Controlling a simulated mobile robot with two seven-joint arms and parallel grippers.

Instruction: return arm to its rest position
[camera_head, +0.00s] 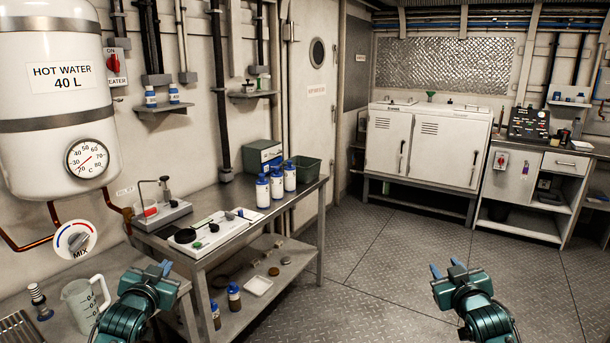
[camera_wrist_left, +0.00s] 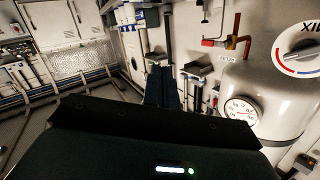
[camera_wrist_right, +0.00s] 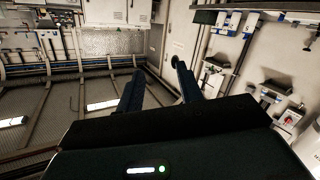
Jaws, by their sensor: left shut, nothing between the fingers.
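My left gripper (camera_head: 165,268) is at the lower left of the head view, near the front of the steel table. Its two blue fingers are together with nothing between them, which the left wrist view also shows (camera_wrist_left: 161,86). My right gripper (camera_head: 446,268) is at the lower right of the head view, over the open floor. In the right wrist view its fingers (camera_wrist_right: 156,85) stand apart with nothing between them. Both grippers are clear of the objects around them.
A steel table (camera_head: 225,248) holds white bottles (camera_head: 276,180), a green bin (camera_head: 304,169) and a tray (camera_head: 213,232). A measuring jug (camera_head: 82,303) stands left of my left gripper. A water heater (camera_head: 60,125) hangs above. The floor (camera_head: 390,265) at centre and right is clear.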

